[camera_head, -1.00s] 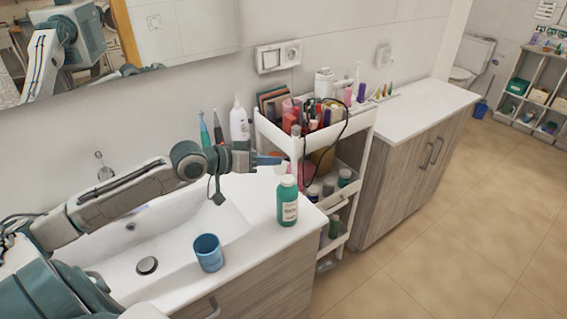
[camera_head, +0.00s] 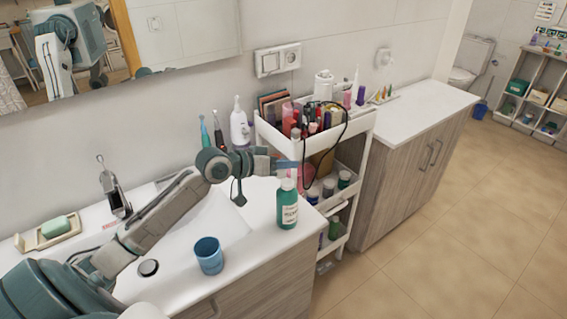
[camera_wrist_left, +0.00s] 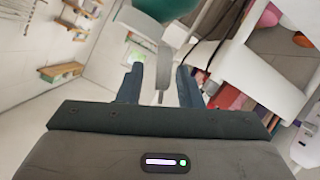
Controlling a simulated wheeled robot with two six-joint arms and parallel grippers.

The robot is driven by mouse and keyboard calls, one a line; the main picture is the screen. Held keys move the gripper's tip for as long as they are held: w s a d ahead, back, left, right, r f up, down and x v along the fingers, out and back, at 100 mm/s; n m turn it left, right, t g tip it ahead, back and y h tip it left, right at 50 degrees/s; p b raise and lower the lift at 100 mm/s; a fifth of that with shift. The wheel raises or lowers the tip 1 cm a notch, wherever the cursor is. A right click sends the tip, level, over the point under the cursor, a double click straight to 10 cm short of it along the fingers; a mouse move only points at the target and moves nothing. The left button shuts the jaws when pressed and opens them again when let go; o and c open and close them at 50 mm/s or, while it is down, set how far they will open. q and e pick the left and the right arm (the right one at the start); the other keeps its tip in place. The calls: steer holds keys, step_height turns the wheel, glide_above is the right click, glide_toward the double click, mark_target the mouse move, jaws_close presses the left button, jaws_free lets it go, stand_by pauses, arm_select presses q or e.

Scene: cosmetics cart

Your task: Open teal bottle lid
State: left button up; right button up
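The teal bottle (camera_head: 288,210) stands upright near the right end of the sink counter, with a white label and its lid (camera_head: 287,184) on top. My left gripper (camera_head: 291,164) comes in from the left, just above and behind the lid; contact cannot be told. In the left wrist view, the left gripper's (camera_wrist_left: 160,84) dark fingers are apart. A teal rounded shape with a pale grey curved band shows at the top of that view, and I cannot tell whether it is the bottle. My right gripper is out of view.
A blue cup (camera_head: 209,255) stands on the counter edge left of the bottle. The white cart (camera_head: 352,127), full of cosmetics, stands just right of the counter. A white pump bottle (camera_head: 239,124), a faucet (camera_head: 114,187) and a soap dish (camera_head: 49,235) are near the wall.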

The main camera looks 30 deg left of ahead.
arm_select(q)
jaws_close()
steer(key=shift+s+d+r+m+y, duration=0.1)
steer(key=shift+d+r+m+y, duration=0.2)
steer(key=shift+m+y, duration=0.5)
steer(key=shift+f, duration=0.1)
jaws_free()
steer(key=shift+s, duration=0.1)
